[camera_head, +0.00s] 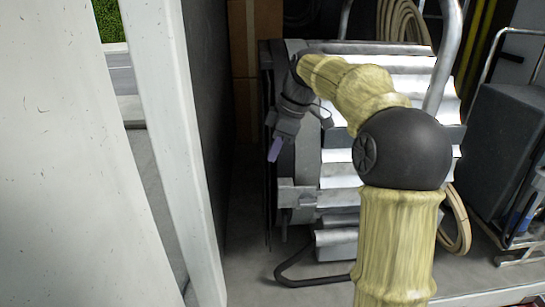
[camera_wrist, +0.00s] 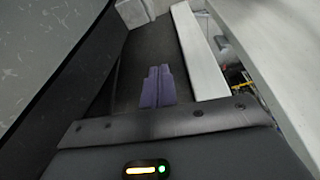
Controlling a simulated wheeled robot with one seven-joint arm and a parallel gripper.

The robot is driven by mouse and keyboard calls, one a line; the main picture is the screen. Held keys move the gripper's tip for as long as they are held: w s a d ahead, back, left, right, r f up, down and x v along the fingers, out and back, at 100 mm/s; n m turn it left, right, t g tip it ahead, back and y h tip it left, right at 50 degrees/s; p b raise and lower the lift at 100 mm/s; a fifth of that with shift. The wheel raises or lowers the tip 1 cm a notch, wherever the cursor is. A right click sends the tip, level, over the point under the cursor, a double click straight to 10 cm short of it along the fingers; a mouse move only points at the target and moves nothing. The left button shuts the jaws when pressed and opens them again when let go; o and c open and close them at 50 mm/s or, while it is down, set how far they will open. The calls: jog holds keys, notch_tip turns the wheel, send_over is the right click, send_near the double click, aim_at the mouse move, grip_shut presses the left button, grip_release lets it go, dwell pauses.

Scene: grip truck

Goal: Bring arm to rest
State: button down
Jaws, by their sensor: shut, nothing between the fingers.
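My arm (camera_head: 400,240) reaches up and bends to the left in the head view, with yellow sleeved links and a black round joint. My gripper (camera_head: 275,150) hangs at its end, pointing down, with purple fingertips. In the wrist view the two purple fingers (camera_wrist: 158,87) are side by side and shut, with nothing between them. The gripper hangs in front of the left edge of a metal slatted stack (camera_head: 340,185), above the floor. Whether it touches the stack cannot be told.
A white post (camera_head: 170,140) and a white panel (camera_head: 60,160) stand at the left. A dark box (camera_head: 510,140) in a metal frame stands at the right. Coiled hose (camera_head: 402,20) hangs behind. A strip of bare floor (camera_head: 240,240) lies between the post and the stack.

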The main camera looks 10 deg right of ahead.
jog(key=shift+a, duration=0.1)
jog(key=s+f+m+t+h+b, duration=0.1)
jog(key=s+f+m+h, duration=0.2)
jog(key=s+f+m, duration=1.1)
jog(key=s+f, duration=0.7)
jog(key=f, duration=0.2)
jog(key=shift+d+f+m+h, duration=0.15)
jog(key=shift+d+m+h, duration=0.1)
jog(key=shift+m+h, duration=0.15)
